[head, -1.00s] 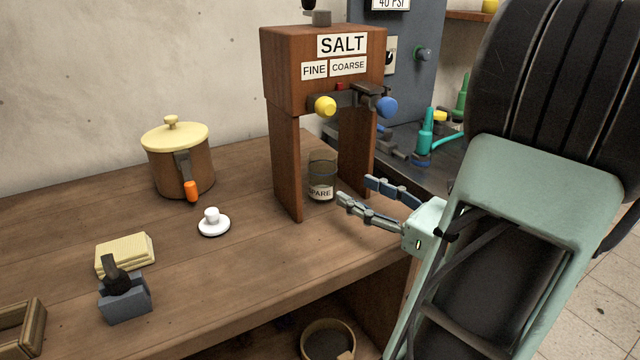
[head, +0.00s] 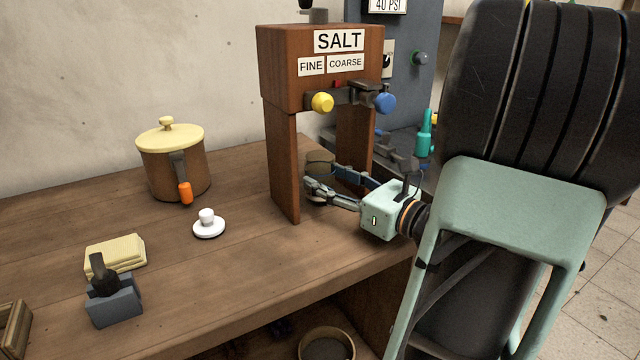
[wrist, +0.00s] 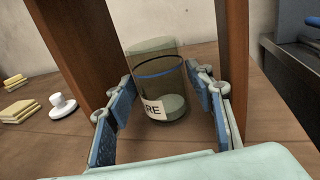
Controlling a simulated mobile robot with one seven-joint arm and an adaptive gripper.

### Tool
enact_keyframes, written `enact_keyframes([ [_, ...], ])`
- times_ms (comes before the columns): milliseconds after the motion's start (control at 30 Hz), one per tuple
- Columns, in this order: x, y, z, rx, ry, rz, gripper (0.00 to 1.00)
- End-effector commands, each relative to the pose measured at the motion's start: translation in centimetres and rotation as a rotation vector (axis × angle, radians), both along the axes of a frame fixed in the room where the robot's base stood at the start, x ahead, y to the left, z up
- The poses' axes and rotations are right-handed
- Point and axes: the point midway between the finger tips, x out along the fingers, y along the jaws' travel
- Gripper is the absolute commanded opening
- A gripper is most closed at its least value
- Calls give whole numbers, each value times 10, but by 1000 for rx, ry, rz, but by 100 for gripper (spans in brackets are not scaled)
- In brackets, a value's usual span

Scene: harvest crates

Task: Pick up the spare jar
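The spare jar (wrist: 158,68) is clear glass with a blue band and a white label, of which "RE" shows in the wrist view. It stands upright on the counter under the salt dispenser, between its two wooden legs. In the head view only the upper part of the jar (head: 320,158) shows behind my fingers. My gripper (head: 324,178) reaches in from the right, low over the counter. Its fingers are open, one on each side of the jar, as the wrist view (wrist: 160,80) also shows. Small gaps seem to remain beside the glass; contact is hard to tell.
The salt dispenser (head: 280,70) stands over the jar, its yellow knob (head: 322,103) and blue knob (head: 386,103) above my fingers. A lidded pot (head: 172,170), white knobbed lid (head: 208,226), yellow stack (head: 115,252) and grey block (head: 112,302) lie to the left. The counter's front is clear.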

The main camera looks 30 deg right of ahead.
Motion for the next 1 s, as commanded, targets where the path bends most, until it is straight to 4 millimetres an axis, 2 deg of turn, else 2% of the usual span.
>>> enact_keyframes([
  [33, 0, 0, 0, 0, 0, 0, 41],
  [367, 0, 0, 0, -1, -1, 0, 7],
  [667, 0, 0, 6, -1, -1, 1, 7],
  [767, 0, 0, 14, -3, -2, 1, 7],
  [967, 0, 1, 44, -4, -3, 2, 7],
  [1000, -11, -4, 38, 0, 1, -4, 7],
])
